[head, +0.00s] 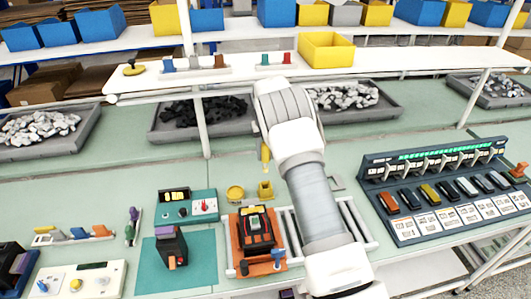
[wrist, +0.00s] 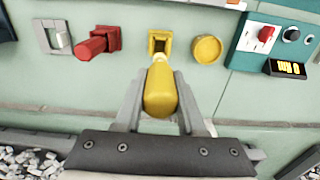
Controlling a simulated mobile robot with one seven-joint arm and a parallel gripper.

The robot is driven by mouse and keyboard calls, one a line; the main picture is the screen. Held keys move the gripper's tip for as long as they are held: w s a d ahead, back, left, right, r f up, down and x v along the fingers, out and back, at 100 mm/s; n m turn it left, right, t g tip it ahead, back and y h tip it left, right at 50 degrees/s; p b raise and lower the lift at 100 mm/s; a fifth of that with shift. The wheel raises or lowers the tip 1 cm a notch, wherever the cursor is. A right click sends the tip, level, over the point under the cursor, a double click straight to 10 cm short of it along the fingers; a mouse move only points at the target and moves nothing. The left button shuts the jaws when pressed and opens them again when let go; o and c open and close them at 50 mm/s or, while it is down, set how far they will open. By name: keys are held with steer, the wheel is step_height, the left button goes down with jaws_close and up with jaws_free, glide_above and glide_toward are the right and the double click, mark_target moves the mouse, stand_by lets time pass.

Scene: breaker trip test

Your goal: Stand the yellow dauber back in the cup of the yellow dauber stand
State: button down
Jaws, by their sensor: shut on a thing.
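My gripper (wrist: 161,76) is shut on the yellow dauber (wrist: 160,97), with a finger on each side of its handle. The dauber's pale tip points toward the yellow dauber stand (wrist: 158,37), whose square cup looks empty. The tip lies close to the stand's near edge in the wrist view; I cannot tell the height gap. In the head view the yellow dauber (head: 265,158) hangs beyond the yellow stand (head: 265,188), apart from it. My arm hides most of the gripper there.
A round yellow pot (wrist: 207,49) sits right beside the stand. On its other side is a red dauber (wrist: 92,47) in a red stand, then a grey stand (wrist: 53,37). A teal meter box (head: 188,206) and an orange fixture (head: 256,240) are close by.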

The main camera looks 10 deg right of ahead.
mark_target(265, 167)
steer(key=shift+f+b, duration=1.9)
steer(key=shift+f, duration=1)
steer(key=shift+f+b, duration=2.4)
steer(key=shift+f, duration=0.65)
steer(key=shift+c, duration=2.1)
jaws_free()
steer(key=shift+r, duration=0.1)
step_height(265, 167, up, 17)
steer(key=shift+r, duration=0.15)
